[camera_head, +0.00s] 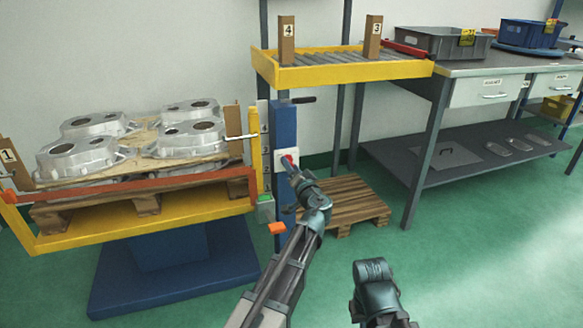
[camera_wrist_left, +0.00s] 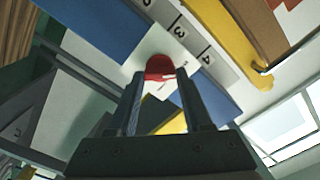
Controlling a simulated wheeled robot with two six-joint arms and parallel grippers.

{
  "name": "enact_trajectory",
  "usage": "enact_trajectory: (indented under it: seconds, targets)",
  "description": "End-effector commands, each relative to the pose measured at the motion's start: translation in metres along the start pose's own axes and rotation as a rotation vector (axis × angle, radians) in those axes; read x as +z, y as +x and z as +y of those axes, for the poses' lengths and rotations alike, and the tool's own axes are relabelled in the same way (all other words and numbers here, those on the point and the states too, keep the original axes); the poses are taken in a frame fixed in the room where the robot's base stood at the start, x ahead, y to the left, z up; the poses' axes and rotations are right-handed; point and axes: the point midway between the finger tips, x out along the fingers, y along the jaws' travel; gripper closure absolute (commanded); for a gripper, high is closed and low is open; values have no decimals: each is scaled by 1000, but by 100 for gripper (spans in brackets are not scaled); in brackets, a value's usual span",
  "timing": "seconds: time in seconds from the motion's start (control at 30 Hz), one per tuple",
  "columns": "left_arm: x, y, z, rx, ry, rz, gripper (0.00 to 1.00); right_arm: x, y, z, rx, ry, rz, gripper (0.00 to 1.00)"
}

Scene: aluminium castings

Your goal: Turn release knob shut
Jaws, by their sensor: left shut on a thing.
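The release knob (camera_head: 288,160) is red and sits on a pale plate on the blue post (camera_head: 285,124) beside the yellow lift table. In the left wrist view the red knob (camera_wrist_left: 159,68) shows at the tips of my left gripper's fingers, on the white plate (camera_wrist_left: 150,45). My left gripper (camera_head: 292,168) reaches the knob and is shut on it; the fingers cover part of it. In the wrist view the left gripper (camera_wrist_left: 163,85) has one finger on each side of the knob. My right arm's end (camera_head: 375,285) shows at the bottom, but its fingers cannot be made out.
The yellow lift table (camera_head: 150,222) left of the post bears a pallet with several aluminium castings (camera_head: 75,152). A yellow roller shelf (camera_head: 340,73) is above right. A wooden pallet (camera_head: 345,208) lies on the floor behind my left arm. A workbench (camera_head: 470,68) stands at right.

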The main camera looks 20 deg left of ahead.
Motion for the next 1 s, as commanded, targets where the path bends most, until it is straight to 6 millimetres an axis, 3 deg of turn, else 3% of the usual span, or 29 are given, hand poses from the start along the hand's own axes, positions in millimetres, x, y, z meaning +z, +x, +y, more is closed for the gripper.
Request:
enact_trajectory:
  seconds: [0.07,0.1,0.23,0.63,1.0]
  targets:
    - [1,-1,0,2,-5,-2,100,0,0,0,0,0,0,100]
    - [1,-1,0,2,-5,-2,45,0,0,0,0,0,0,100]
    - [1,-1,0,1,-3,-1,21,0,0,0,0,0,0,100]
    - [0,-9,0,1,-1,0,20,0,0,0,0,0,0,100]
    - [1,-84,-1,3,-1,2,20,0,0,0,0,0,0,100]
